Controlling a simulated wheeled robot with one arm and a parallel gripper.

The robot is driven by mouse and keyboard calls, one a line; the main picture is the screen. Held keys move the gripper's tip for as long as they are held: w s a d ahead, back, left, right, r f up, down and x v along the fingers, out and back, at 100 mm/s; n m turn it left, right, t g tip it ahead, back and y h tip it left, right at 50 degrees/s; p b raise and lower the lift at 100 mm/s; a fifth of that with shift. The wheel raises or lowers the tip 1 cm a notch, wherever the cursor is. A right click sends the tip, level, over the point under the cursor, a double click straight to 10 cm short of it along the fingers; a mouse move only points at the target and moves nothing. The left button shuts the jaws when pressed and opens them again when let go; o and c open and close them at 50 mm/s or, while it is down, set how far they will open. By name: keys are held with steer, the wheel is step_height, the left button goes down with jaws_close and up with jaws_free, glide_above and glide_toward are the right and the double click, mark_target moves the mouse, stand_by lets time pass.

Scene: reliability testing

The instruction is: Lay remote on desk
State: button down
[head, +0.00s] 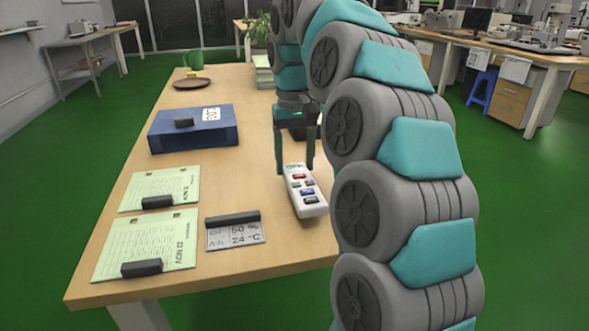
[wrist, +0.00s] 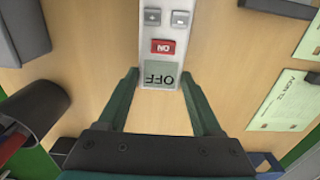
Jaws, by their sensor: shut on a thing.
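The remote (head: 309,204) is a white bar with red, blue and grey buttons, over the right part of the wooden desk (head: 255,190). My gripper (head: 295,168) points down at the remote's far end. I cannot tell whether the remote's underside touches the desk. My arm hides part of the desk's right side.
Green paper sheets (head: 165,190) with black clips lie farther left. A blue box (head: 193,135) lies behind them. A brown plate (head: 192,83) and green mug (head: 193,60) stand far back. Bare wood separates the box and remote.

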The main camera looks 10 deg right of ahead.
steer(key=shift+f, duration=1.2)
steer(key=shift+c, duration=0.3)
jaws_free()
